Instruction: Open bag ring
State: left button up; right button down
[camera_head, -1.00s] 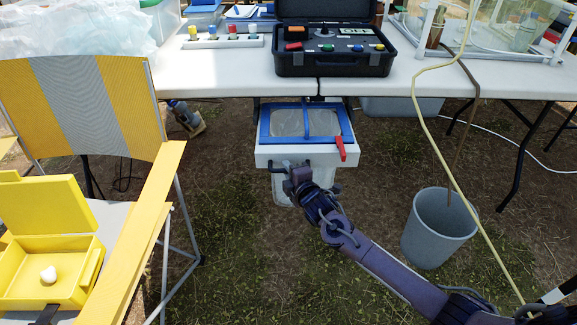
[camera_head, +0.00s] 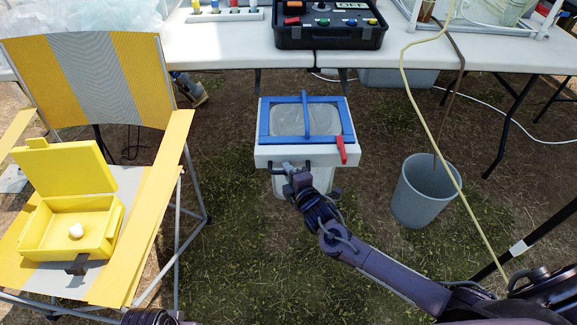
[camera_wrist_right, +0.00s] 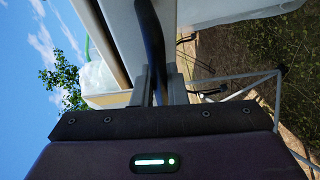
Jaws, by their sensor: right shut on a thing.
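A blue ring frame (camera_head: 264,124) with a blue crossbar lies flat on a white box (camera_head: 305,157), over a pale, cloudy bag (camera_head: 288,120). A red lever (camera_head: 341,150) sits at the ring's front right corner, pointing toward me. In the right wrist view, the gripper's fingers (camera_wrist_right: 160,85) close around the dark handle (camera_wrist_right: 150,40).
A white table (camera_head: 420,55) with a black control case (camera_head: 325,38) stands behind the box, with a gap of ground between. A grey bucket (camera_head: 415,195) stands to the right. A yellow chair (camera_head: 125,75) with an open yellow case (camera_head: 60,240) is at left. A hose hangs at right.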

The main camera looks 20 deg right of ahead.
pick_arm(q)
jog(key=shift+f, duration=0.1)
pick_arm(e)
jog(key=c, duration=1.5)
grip_release()
jog(key=shift+o, duration=0.2)
jog(key=shift+s, duration=0.15)
